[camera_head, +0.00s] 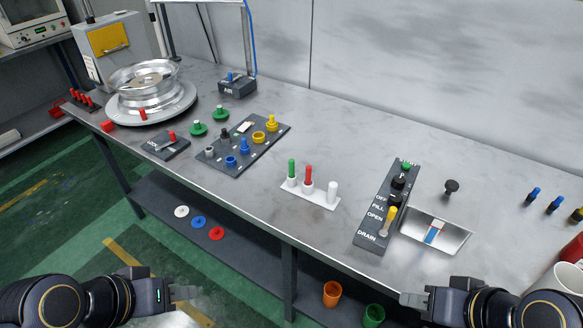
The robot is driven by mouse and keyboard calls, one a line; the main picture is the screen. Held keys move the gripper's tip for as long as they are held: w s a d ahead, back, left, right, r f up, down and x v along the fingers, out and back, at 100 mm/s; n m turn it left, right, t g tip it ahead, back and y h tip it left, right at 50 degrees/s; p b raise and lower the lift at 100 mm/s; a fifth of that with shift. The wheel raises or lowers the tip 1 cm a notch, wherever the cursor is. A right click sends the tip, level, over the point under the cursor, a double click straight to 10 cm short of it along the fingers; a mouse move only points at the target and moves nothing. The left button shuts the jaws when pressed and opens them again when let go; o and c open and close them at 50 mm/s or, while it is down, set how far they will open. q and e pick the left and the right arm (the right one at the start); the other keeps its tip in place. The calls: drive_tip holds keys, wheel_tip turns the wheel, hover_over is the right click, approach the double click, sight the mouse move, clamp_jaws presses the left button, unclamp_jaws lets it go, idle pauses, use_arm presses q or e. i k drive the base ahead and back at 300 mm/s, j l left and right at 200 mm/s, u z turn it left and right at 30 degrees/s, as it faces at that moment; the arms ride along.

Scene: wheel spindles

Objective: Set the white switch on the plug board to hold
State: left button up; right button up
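The plug board (215,158) is a dark tilted-looking panel on the left half of the bench. It carries blue, yellow, black and grey plugs and rings. A small white piece (245,127), which looks like the white switch, sits near its upper left edge; its setting and labels are too small to read. My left gripper (186,293) is low in front of the bench, well apart from the board. My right gripper (414,300) is low at the right, also in front of the bench. Neither visibly holds anything; their finger gaps are unclear.
A wheel rim (145,83) stands on a round base at the left. A lever box (166,146), green knobs (197,128), an AIR box (237,87) and a white rack with coloured pegs (312,194) surround the board. A lettered valve panel (372,226) and tray (452,236) are right.

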sight(243, 128)
drive_tip(key=i+j+z, duration=0.2)
drive_tip(key=z, duration=0.2)
drive_tip(key=i+j+z, duration=0.15)
drive_tip(key=j+z, duration=0.25)
drive_tip(key=i+j+z, duration=0.1)
drive_tip(key=j+z, duration=0.3)
